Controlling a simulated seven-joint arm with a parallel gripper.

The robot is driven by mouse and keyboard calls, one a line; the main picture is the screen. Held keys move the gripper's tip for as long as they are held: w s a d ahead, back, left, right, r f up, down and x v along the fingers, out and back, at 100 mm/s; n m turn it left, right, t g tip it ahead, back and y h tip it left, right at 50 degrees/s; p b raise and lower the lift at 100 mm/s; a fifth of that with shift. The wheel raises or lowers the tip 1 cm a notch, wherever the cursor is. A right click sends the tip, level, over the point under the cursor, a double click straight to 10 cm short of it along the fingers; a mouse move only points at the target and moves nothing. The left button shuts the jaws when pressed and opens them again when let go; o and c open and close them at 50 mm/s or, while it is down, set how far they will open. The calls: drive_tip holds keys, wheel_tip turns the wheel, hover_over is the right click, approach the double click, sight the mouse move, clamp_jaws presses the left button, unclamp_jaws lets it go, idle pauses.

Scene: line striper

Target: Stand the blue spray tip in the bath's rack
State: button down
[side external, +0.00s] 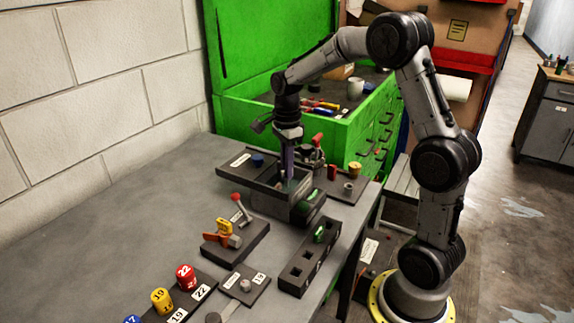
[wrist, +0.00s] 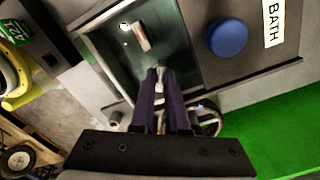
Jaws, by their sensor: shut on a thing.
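My gripper (wrist: 157,72) points down over the bath (wrist: 98,55), with its purple fingers closed on a small pale grey piece (wrist: 160,79). The fingers hide most of this piece, and I see no blue on it. In the side view my gripper (side external: 289,182) reaches down to the bath (side external: 273,205). A pale peg-like piece (wrist: 140,36) shows inside the bath; whether it is part of the rack is unclear. A blue piece marked 17 (side external: 131,320) is cut off at the bottom edge of the side view, beside a yellow 19 (side external: 161,300) and a red 22 (side external: 185,274).
A round blue knob (wrist: 226,38) sits beside the BATH label (wrist: 272,22). A dark block with square holes (side external: 296,276) holds a green piece (side external: 320,234). A small stand with a red-knobbed lever (side external: 236,197) is nearby. The table's left part is clear.

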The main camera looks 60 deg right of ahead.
drive_tip(key=shift+f, duration=0.8)
drive_tip(key=c, duration=0.8)
unclamp_jaws()
drive_tip(key=shift+c, duration=0.2)
drive_tip(key=o, duration=0.3)
drive_tip(key=shift+r, duration=3.45)
